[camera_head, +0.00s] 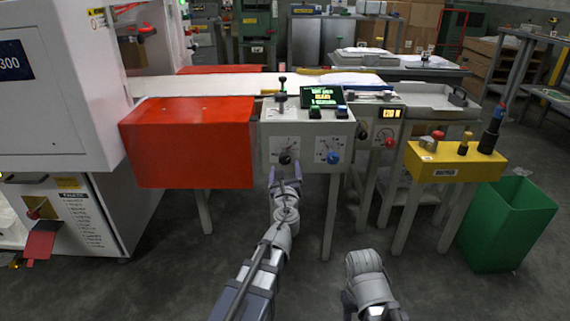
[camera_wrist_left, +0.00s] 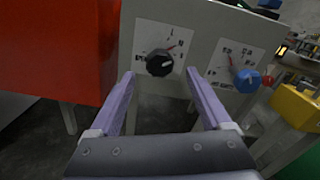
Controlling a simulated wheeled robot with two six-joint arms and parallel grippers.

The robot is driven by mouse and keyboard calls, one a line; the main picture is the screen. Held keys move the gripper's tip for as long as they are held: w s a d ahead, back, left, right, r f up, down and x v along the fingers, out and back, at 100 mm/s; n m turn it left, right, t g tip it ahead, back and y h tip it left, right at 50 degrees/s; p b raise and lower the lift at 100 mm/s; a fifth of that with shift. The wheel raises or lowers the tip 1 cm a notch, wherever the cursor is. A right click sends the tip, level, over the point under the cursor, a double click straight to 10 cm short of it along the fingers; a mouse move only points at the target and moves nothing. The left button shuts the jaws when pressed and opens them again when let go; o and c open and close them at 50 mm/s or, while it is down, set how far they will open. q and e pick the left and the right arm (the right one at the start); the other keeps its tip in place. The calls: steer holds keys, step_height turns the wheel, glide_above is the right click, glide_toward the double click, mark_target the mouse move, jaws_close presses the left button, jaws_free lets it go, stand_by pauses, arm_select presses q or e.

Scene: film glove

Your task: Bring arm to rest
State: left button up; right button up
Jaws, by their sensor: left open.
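My left gripper (camera_head: 285,172) is in front of the grey control box, just below its black knob (camera_head: 285,158). In the left wrist view the two purple fingers (camera_wrist_left: 160,90) stand wide apart with nothing between them. The black knob (camera_wrist_left: 160,63) shows beyond the fingertips, on a white dial plate, apart from them. A blue knob (camera_wrist_left: 247,80) sits to the right, past the right finger. My right arm (camera_head: 368,283) shows at the bottom of the head view; its gripper is not visible.
A red box (camera_head: 190,142) stands left of the control box (camera_head: 308,130). A yellow button box (camera_head: 456,160) and a green bin (camera_head: 506,224) stand at the right. A white machine (camera_head: 60,90) fills the left. Grey floor is open below.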

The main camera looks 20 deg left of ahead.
arm_select(q)
steer(key=shift+v, duration=0.95)
